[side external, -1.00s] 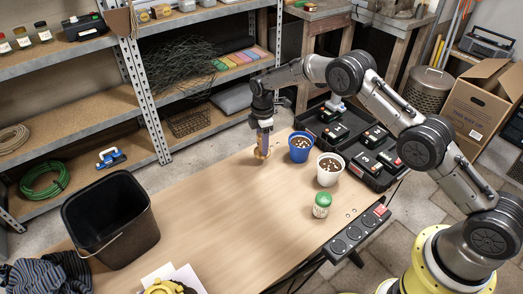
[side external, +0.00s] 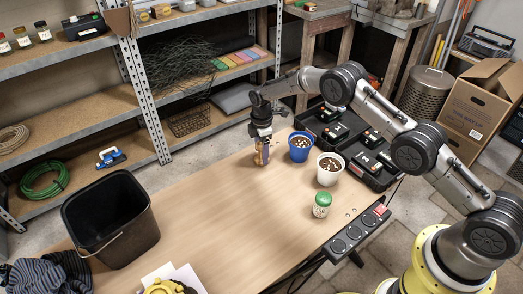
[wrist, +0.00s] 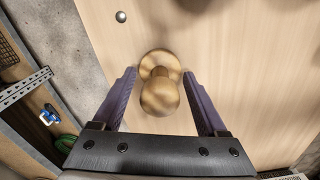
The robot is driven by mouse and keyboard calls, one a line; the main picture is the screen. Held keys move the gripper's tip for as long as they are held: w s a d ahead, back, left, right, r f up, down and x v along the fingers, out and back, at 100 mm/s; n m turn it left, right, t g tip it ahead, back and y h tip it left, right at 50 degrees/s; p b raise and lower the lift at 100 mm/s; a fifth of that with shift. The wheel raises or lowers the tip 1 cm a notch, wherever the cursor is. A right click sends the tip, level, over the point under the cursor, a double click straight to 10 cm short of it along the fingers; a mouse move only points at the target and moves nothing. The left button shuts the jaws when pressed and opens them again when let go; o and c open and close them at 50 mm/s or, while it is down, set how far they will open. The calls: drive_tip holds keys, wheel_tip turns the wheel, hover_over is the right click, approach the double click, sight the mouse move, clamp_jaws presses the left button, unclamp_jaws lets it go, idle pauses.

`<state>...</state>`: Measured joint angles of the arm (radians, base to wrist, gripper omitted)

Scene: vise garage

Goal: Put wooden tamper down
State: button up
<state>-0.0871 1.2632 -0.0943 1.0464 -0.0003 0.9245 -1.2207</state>
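The wooden tamper (wrist: 159,96) is seen from above in the wrist view, its round knob toward the camera and its wider base beyond, on or very near the tabletop. It looks upright. My gripper (wrist: 160,85) has its two purple fingers spread on either side of the tamper, with visible gaps to both. In the side external view my gripper (side external: 261,152) points down at the far edge area of the table (side external: 210,205), and its fingers mostly hide the tamper.
A blue pot (side external: 300,147) and a white pot (side external: 329,171) stand right of my gripper. A green-lidded jar (side external: 321,206) and power strip (side external: 357,232) are nearer. A black bin (side external: 110,221) stands left. The table's middle is clear.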

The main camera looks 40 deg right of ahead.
drive_tip(key=shift+r, duration=0.1)
wheel_tip(320, 180, up, 12)
drive_tip(key=shift+r, duration=0.25)
drive_tip(key=s+d+r+m+t, duration=0.15)
drive_tip(key=s+r+m, duration=0.25)
drive_tip(key=s+r, duration=0.7)
drive_tip(key=s+d+r+m+t, duration=0.15)
drive_tip(key=s+r+m, duration=0.25)
drive_tip(key=s+r, duration=0.65)
drive_tip(key=s+d+m+t, duration=0.2)
drive_tip(key=s+m, duration=0.5)
drive_tip(key=s, duration=1.5)
drive_tip(key=shift+s+d+t, duration=0.15)
drive_tip(key=shift+s+t, duration=0.15)
